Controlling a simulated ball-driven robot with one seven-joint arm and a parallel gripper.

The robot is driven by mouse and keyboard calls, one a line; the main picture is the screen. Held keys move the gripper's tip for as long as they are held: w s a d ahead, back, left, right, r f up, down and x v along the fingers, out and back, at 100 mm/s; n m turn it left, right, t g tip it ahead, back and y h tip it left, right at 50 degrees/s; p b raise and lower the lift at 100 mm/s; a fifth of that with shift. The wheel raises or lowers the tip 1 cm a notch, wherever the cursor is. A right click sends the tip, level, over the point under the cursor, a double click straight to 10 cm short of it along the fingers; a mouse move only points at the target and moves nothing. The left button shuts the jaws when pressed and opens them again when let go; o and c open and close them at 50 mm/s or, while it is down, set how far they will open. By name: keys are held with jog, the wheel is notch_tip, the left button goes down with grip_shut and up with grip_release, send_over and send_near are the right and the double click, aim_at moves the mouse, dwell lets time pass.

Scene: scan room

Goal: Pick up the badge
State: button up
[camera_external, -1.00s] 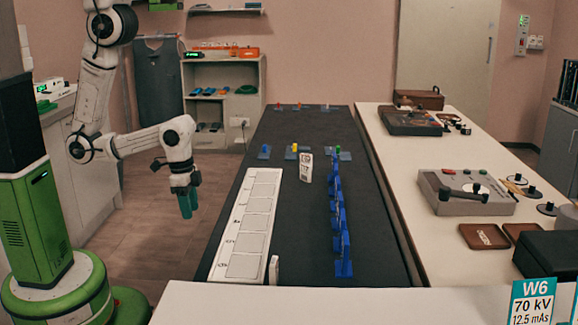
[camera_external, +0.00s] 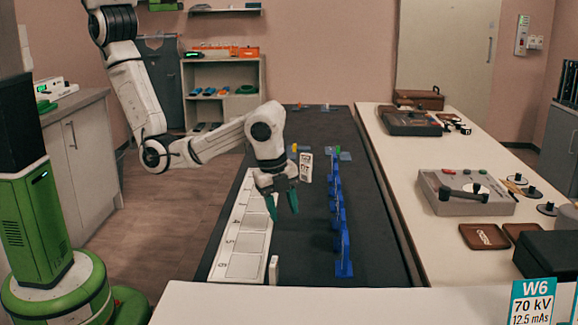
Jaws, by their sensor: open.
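I cannot tell for sure which thing is the badge. A small white upright card with dark marks (camera_external: 306,167) stands on the dark table (camera_external: 300,270), just beyond and right of my gripper. Another small white upright piece (camera_external: 273,270) stands at the near end of the table, closer to the camera. My gripper (camera_external: 282,211) points down over the table with its teal fingers apart and nothing between them. It is between the white numbered strip (camera_external: 243,266) and a row of blue stands (camera_external: 343,256).
Small coloured pieces (camera_external: 324,107) stand at the table's far end. The right-hand counter (camera_external: 430,245) holds a grey control box (camera_external: 466,192), brown trays and a black case (camera_external: 546,255). A sign reading W6 (camera_external: 532,300) stands at the near right. The dark surface around the gripper is mostly clear.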

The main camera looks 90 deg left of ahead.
jog(key=s+d+r+m+g, duration=0.1)
jog(key=d+r+m, duration=0.15)
jog(key=d, duration=0.35)
jog(key=d+r+m+g, duration=0.1)
jog(key=d+r+m, duration=0.15)
jog(key=d, duration=0.45)
jog(key=m+b, duration=0.1)
send_over(274, 261)
jog(key=shift+h, duration=0.3)
jog(key=f, duration=0.5)
jog(key=shift+s+f, duration=0.25)
jog(key=shift+w+f+p, duration=0.2)
jog(key=shift+f+p, duration=0.15)
jog(key=shift+f, duration=2.65)
grip_shut()
